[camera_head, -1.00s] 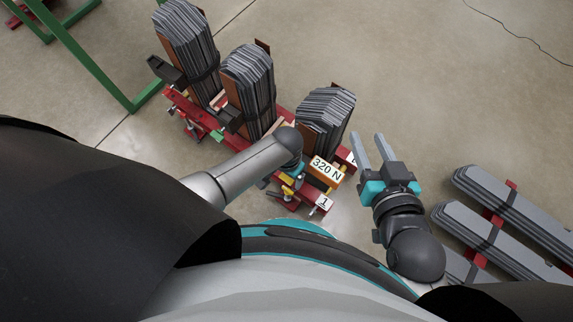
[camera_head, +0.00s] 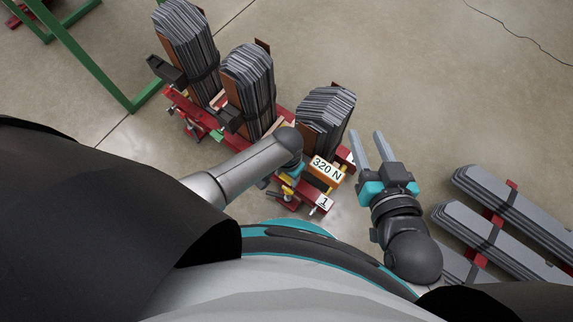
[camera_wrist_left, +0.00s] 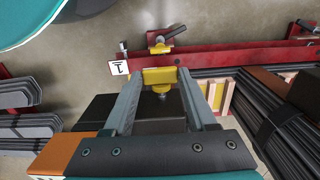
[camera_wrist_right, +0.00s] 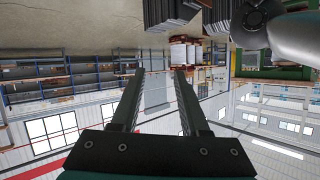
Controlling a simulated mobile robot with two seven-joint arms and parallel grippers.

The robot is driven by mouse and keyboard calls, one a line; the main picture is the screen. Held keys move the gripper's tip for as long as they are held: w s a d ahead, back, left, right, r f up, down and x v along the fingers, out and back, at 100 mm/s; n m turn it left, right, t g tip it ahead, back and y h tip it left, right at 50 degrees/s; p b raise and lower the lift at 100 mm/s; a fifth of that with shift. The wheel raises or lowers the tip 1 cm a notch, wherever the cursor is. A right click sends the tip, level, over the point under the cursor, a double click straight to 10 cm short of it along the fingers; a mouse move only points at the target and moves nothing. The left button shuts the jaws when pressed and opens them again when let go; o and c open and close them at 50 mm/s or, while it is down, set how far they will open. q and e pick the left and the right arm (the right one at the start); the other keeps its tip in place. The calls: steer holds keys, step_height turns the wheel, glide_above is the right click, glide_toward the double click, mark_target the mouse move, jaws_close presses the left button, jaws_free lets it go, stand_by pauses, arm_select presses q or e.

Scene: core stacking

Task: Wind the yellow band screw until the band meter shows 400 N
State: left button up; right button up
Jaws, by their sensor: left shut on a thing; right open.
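The band meter (camera_head: 326,169) is an orange block whose white label reads 320 N, beside the nearest stack of laminations (camera_head: 325,118). My left gripper (camera_wrist_left: 157,82) is shut on the yellow band screw (camera_wrist_left: 159,76), which shows between its fingertips in the left wrist view. In the head view my left forearm and wrist cover most of this grip. My right gripper (camera_head: 368,140) is open and empty, to the right of the meter and the nearest stack. The right wrist view shows only distant surroundings between its fingers.
Two more upright stacks (camera_head: 249,88) (camera_head: 185,42) stand on the red frame (camera_head: 172,98) further left. A plate marked 1 (camera_head: 325,203) sits at the near end. Flat cores (camera_head: 510,207) lie at the right. Floor beyond my right gripper is clear.

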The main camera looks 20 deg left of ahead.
arm_select(q)
steer(key=c, duration=0.4)
steer(key=shift+s+y+p, duration=0.1)
steer(key=shift+y+p, duration=0.3)
steer(key=shift+d+y, duration=0.1)
steer(key=shift+y, duration=0.2)
arm_select(e)
steer(key=shift+s+d+f+g+h, duration=0.1)
steer(key=shift+d+f+g+h, duration=0.1)
steer(key=shift+d+g, duration=0.25)
steer(key=shift+s+d+f+g+h, duration=0.1)
steer(key=shift+d+f+g+h, duration=0.1)
steer(key=shift+d+g, duration=0.2)
arm_select(q)
steer(key=o, duration=1.4)
steer(key=shift+c, duration=0.2)
arm_select(e)
steer(key=shift+d, duration=0.15)
